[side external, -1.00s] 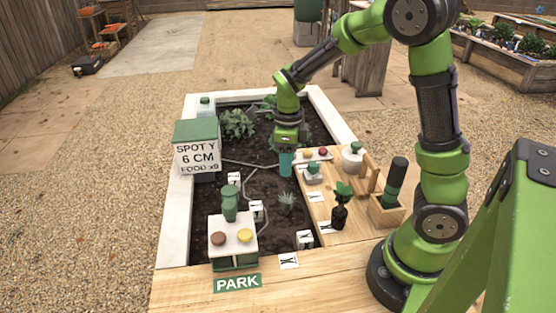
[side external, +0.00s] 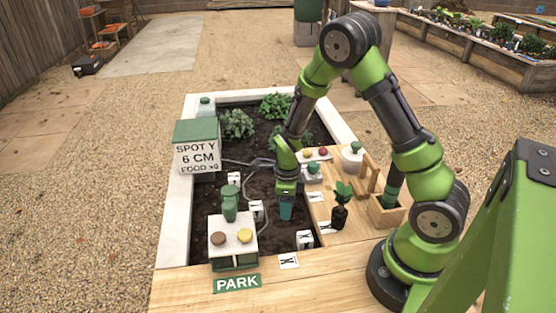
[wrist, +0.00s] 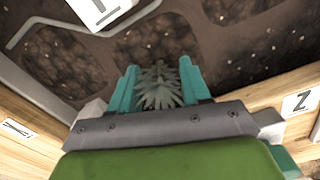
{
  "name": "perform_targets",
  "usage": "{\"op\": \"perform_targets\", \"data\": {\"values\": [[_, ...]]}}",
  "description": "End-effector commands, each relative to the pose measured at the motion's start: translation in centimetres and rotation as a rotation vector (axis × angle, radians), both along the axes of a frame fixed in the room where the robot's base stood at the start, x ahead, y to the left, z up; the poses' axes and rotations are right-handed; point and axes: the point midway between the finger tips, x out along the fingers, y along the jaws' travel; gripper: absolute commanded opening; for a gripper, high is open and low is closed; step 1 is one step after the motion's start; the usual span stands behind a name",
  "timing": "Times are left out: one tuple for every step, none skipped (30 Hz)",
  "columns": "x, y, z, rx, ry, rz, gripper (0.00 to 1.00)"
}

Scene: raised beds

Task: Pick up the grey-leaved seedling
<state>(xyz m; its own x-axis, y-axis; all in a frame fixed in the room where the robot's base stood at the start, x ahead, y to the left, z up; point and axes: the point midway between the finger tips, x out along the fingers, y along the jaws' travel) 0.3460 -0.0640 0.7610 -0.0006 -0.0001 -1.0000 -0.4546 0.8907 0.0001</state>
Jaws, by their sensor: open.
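The grey-leaved seedling (wrist: 160,88) shows in the wrist view as a small spiky rosette in dark soil, between the two teal fingers of my gripper (wrist: 160,86). The fingers stand apart on either side of it, and I cannot tell whether either touches the leaves. In the side external view my gripper (side external: 285,212) points straight down over the soil of the raised bed (side external: 172,215), and it hides the seedling there.
White marker cards (side external: 305,239) stand close by in the soil. Grey tubing (side external: 258,161) crosses the bed.

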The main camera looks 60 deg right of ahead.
Motion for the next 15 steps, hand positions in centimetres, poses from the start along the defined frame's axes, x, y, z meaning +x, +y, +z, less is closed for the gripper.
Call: {"op": "perform_targets", "data": {"values": [[-0.03,-0.01,-0.48,0.0,0.001,-0.001,0.47],[-0.01,0.0,-0.62,0.001,0.0,-0.001,0.47],[0.01,0.0,-0.72,0.0,-0.001,-0.001,0.47],[0.03,-0.01,-0.76,0.0,-0.001,-0.001,0.47],[0.04,0.0,-0.77,0.0,-0.002,-0.001,0.47],[0.04,0.0,-0.75,0.0,-0.002,-0.001,0.47],[0.04,0.0,-0.74,0.0,-0.002,-0.001,0.47],[0.05,0.0,-0.74,0.0,-0.002,-0.001,0.47],[0.05,0.0,-0.73,0.0,-0.002,-0.001,0.47],[0.04,0.01,-0.73,0.0,-0.002,0.0,0.42],[0.04,0.01,-0.72,0.0,-0.002,0.0,0.38],[0.04,0.01,-0.72,0.0,-0.001,0.0,0.32],[0.04,0.01,-0.72,0.0,-0.001,0.0,0.27],[0.04,0.01,-0.71,0.0,-0.001,0.0,0.23],[0.04,0.01,-0.71,0.0,-0.001,0.0,0.16]]}}
